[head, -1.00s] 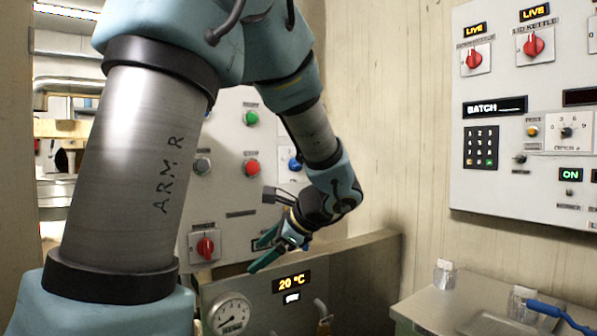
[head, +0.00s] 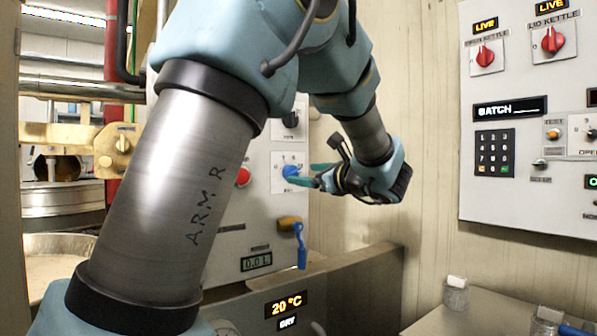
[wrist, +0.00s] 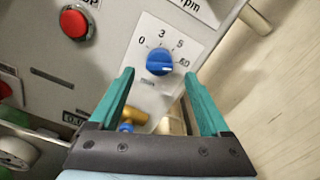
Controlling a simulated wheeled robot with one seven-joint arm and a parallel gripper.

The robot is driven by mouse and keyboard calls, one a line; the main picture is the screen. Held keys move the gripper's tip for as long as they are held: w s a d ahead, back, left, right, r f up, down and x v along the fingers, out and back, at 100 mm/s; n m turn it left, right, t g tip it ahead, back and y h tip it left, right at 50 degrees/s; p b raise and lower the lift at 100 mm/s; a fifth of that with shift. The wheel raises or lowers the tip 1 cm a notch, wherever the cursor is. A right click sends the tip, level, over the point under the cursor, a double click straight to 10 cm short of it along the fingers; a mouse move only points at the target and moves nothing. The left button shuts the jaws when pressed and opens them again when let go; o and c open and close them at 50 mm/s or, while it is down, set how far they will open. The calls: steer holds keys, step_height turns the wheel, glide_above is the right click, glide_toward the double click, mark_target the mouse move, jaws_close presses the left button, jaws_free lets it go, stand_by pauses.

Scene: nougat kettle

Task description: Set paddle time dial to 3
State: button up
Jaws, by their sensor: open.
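The blue dial (wrist: 160,62) sits on a white plate marked 0, 3 and further numbers on the grey panel. A pale mark shows on the knob's lower right part, but I cannot tell for sure which number it points to. In the head view the dial (head: 290,171) is right at my gripper's tips. My gripper (head: 309,175) is open and faces the panel. In the wrist view the two green fingers of my gripper (wrist: 159,76) stand left and right of the dial, with a gap on both sides. Nothing is held.
A red button (wrist: 75,24) is up and left of the dial. A brass valve with a blue handle (head: 300,245) sticks out below it. A black knob (head: 291,119) is above. A second panel with a keypad (head: 495,153) hangs on the right wall.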

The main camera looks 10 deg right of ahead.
mark_target(296, 173)
steer(key=shift+x, duration=1.85)
steer(key=shift+s, duration=0.1)
jaws_close()
